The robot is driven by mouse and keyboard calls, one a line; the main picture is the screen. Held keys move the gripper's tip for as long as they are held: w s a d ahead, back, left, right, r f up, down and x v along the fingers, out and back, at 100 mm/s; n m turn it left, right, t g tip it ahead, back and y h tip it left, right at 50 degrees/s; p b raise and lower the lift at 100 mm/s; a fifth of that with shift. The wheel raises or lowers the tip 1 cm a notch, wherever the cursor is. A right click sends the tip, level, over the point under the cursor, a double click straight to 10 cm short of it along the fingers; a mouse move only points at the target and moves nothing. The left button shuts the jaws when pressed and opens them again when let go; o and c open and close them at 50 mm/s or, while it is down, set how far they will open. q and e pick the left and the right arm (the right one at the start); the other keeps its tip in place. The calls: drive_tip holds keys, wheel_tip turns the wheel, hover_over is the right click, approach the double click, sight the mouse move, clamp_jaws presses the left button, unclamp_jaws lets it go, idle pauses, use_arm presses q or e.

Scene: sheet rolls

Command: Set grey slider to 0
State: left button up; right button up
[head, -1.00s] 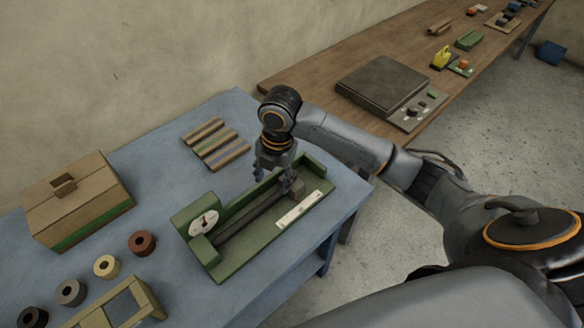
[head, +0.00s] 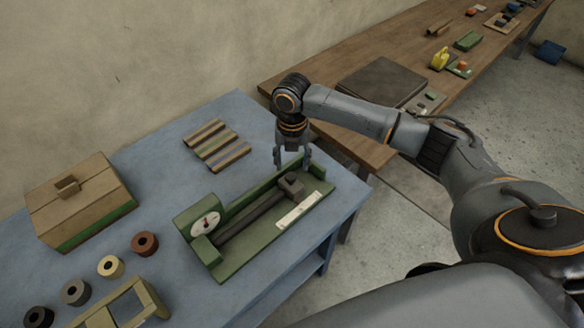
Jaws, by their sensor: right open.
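The grey slider (head: 291,185) sits on a dark rail (head: 252,216) in a green tray-like device (head: 232,268) on the blue table. The slider is near the rail's right end, away from the round white dial (head: 205,223) at the left end. A white scale strip (head: 299,211) lies along the device's front right. My right gripper (head: 291,168) points down just above and behind the slider. Its fingers are spread and hold nothing. Whether a fingertip touches the slider I cannot tell. My left gripper is not in view.
Striped strips (head: 217,145) lie behind the device. A brown box (head: 82,203) stands at left, with several rolls, such as a red-brown one (head: 144,243), and a wooden frame (head: 128,303) in front. A wooden table (head: 370,130) stands behind.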

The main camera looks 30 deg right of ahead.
sight(292, 175)
drive_tip(key=shift+f, duration=2.05)
clamp_jaws()
